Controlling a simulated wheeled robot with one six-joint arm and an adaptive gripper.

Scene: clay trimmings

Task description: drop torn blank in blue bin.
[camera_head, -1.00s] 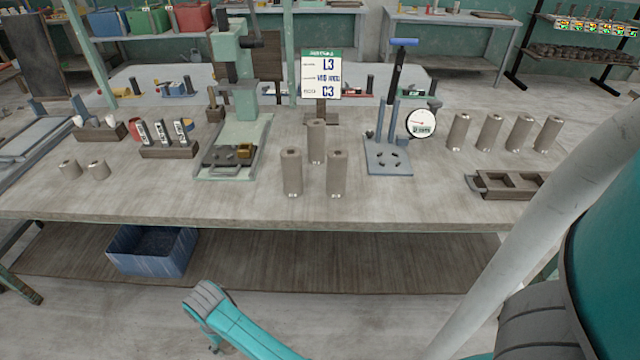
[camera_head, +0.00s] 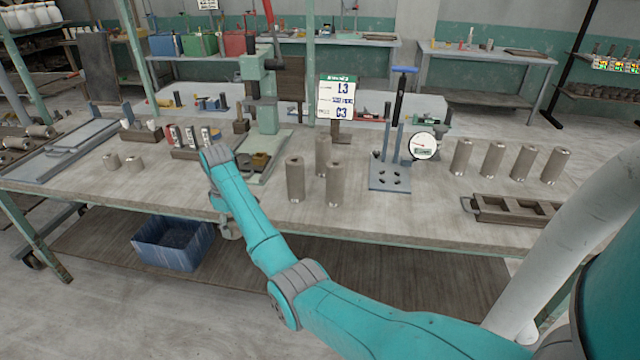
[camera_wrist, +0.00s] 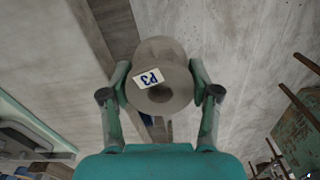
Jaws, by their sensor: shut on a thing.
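My gripper (camera_wrist: 161,82) is shut on a grey-brown clay blank (camera_wrist: 160,55) in the wrist view, with a finger on each side. The blank is round with a hole in its end and a white tag marked P3. I cannot make out a tear in it. In the head view my arm reaches up to the table's front edge, left of the middle; the gripper end is mostly hidden behind it. The blue bin (camera_head: 150,257) is open-topped and stands on the low shelf under the table, left of my arm. Its inside looks dark.
The table (camera_head: 420,215) overhangs the bin. Three upright cylinders (camera_head: 334,183) stand mid-table, beside a green press (camera_head: 262,110) and a blue-grey stand (camera_head: 390,175). Several cylinders and a divided tray (camera_head: 515,212) are at right.

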